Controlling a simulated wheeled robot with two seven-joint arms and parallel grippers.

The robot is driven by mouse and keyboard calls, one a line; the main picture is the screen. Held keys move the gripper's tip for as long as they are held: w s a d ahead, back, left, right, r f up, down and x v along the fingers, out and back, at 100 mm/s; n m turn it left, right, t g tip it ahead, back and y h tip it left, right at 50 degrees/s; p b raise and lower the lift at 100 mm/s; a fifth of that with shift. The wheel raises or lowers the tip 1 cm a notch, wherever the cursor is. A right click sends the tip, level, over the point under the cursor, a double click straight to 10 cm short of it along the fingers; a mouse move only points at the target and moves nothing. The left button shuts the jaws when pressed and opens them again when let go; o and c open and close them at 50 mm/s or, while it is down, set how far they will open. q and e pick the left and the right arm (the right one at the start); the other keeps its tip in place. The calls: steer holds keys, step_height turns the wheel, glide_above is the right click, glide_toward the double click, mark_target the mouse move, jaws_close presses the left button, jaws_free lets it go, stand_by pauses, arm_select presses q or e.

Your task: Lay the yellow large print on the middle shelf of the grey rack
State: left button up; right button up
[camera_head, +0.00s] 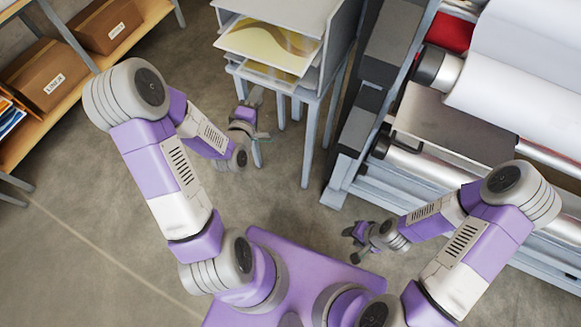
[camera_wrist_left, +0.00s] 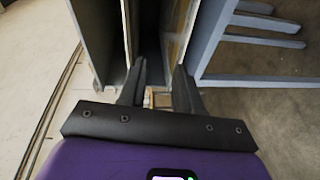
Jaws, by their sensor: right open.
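The grey rack (camera_head: 340,45) stands at the top middle of the head view, on a blue-grey stand. A large yellow and cream print (camera_head: 268,44) with a wavy pattern lies on its middle shelf, its front part sticking out. More yellow (camera_head: 268,77) shows below it, partly hidden by the print and shelf. My left gripper (camera_head: 257,127) is open and empty, low in front of the rack's stand. In the left wrist view its two fingers (camera_wrist_left: 158,88) are apart, with grey upright panels beyond them. My right gripper (camera_head: 352,242) is open and empty, near my purple base.
The laminator (camera_head: 430,110), with large white rolls, stands right of the rack. A wooden shelf with cardboard boxes (camera_head: 45,78) is at the left. Thin stand legs (camera_head: 308,140) rise close to my left gripper. The floor (camera_head: 90,210) at the left is clear.

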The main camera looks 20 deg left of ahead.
arm_select(q)
steer(key=s+d+f+m+g+h, duration=0.25)
steer(key=d+f+m+g, duration=0.45)
steer(key=f, duration=0.6)
steer(key=s+d+f+m+g+h, duration=0.4)
steer(key=s+d+f+m+g, duration=0.5)
steer(key=s+d+f, duration=0.4)
steer(key=s, duration=0.4)
steer(key=shift+d+f, duration=0.25)
steer(key=shift+d, duration=0.05)
arm_select(e)
steer(key=shift+c, duration=0.3)
